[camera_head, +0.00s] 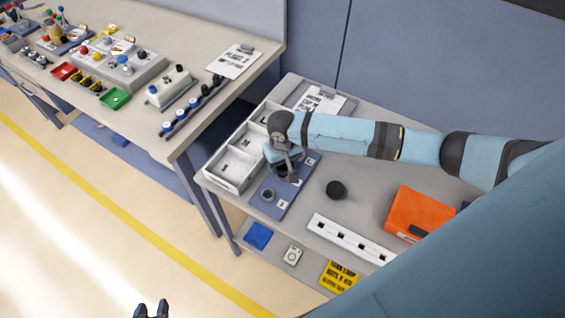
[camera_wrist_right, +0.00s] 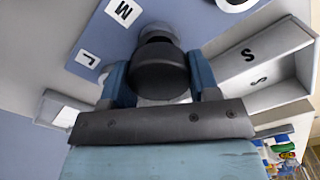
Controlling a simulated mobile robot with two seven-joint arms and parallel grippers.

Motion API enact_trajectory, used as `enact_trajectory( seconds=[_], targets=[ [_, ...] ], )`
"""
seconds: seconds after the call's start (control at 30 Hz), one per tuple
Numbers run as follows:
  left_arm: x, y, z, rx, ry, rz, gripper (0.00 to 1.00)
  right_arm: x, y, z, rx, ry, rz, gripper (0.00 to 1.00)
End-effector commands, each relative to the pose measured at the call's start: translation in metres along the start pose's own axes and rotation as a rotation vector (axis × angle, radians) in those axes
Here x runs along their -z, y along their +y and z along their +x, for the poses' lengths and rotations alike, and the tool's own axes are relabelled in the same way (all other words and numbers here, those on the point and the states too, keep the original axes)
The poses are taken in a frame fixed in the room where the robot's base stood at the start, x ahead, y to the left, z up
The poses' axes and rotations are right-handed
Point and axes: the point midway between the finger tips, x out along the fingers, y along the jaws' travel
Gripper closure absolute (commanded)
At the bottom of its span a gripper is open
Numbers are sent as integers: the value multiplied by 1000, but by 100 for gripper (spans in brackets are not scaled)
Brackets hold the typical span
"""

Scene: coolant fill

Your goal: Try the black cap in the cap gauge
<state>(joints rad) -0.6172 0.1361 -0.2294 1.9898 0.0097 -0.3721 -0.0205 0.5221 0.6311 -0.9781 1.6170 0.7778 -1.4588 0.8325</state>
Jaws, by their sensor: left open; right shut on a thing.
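The cap gauge is a blue plate (camera_head: 268,208) with grey round posts and white letter labels, on the right-hand table. It also shows in the right wrist view (camera_wrist_right: 105,38), with labels that read M and L. My right gripper (camera_head: 288,172) points down over the gauge. In the right wrist view its blue fingers (camera_wrist_right: 160,85) are shut on the black cap (camera_wrist_right: 158,72). A grey round part shows just beyond the cap; I cannot tell whether the cap touches it. My left gripper (camera_head: 151,310) is open and empty at the bottom edge, far from the table.
A white divided tray (camera_head: 232,178) with letter labels stands beside the gauge. A black round thing (camera_head: 336,190) lies on the table right of it. A white slotted strip (camera_head: 350,240) and an orange box (camera_head: 418,213) are further right. Another table (camera_head: 190,130) stands left.

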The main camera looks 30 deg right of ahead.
Motion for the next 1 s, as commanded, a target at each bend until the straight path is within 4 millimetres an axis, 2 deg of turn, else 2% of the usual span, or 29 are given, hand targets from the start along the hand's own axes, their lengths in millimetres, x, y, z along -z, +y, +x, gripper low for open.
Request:
enact_trajectory(
  seconds=[0.5, 1.0],
  targets=[
    [9, 0, -6, 0, 0, 0, 57, 0, -1, -1, 0, 0, 0, 71],
    [10, -1, -6, 1, 1, 1, 57, 0, 0, 1, 0, 0, 0, 71]
  ],
)
